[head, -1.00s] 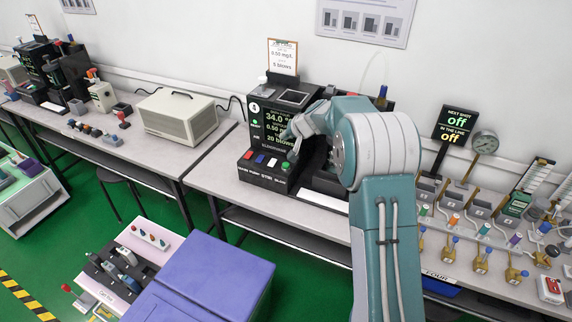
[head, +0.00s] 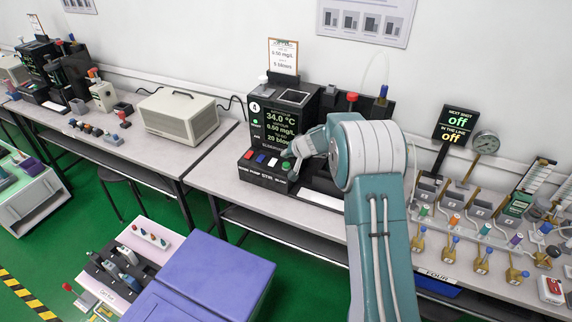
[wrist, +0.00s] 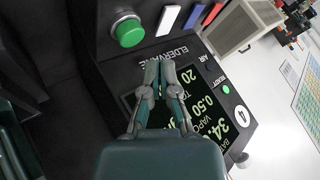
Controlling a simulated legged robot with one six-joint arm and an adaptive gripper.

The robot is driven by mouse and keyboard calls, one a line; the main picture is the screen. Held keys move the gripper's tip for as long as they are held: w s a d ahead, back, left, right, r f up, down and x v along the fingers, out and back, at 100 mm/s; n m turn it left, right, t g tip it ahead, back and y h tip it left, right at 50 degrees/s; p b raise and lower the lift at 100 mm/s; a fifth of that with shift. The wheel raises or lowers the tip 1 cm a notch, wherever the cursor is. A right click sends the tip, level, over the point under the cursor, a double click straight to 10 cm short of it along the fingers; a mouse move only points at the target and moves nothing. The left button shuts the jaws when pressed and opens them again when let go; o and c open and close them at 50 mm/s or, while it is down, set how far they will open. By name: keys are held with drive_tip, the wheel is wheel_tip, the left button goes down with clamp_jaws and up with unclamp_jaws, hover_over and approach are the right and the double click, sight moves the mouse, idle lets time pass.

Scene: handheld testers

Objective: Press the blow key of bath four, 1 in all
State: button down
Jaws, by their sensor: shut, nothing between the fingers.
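The black tester (head: 277,94) stands on the bench with a lit screen (head: 281,127) reading 34.0, 0.50 mg/L and 20 blows. Its front ledge carries a red key (head: 248,154), a blue key (head: 260,157), a white key (head: 272,161) and a round green key (head: 286,165). In the wrist view the green key (wrist: 129,31) is up and left of my gripper (wrist: 160,63), beside the white key (wrist: 168,20). My gripper is shut and empty, its tips over the tester's face between screen and keys. I cannot tell whether it touches. The key labels are too small to read surely.
A beige box (head: 176,116) sits on the bench to the left. Red-topped and blue-topped parts rise behind the tester.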

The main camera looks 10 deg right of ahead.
sight(287, 165)
drive_tip(key=shift+f, duration=0.7)
drive_tip(key=shift+f, duration=0.1)
idle(0.9)
drive_tip(key=shift+f, duration=0.25)
drive_tip(key=shift+f, duration=0.5)
idle(0.6)
idle(0.4)
drive_tip(key=shift+r, duration=0.95)
drive_tip(key=shift+r, duration=2.5)
drive_tip(key=shift+s, duration=0.1)
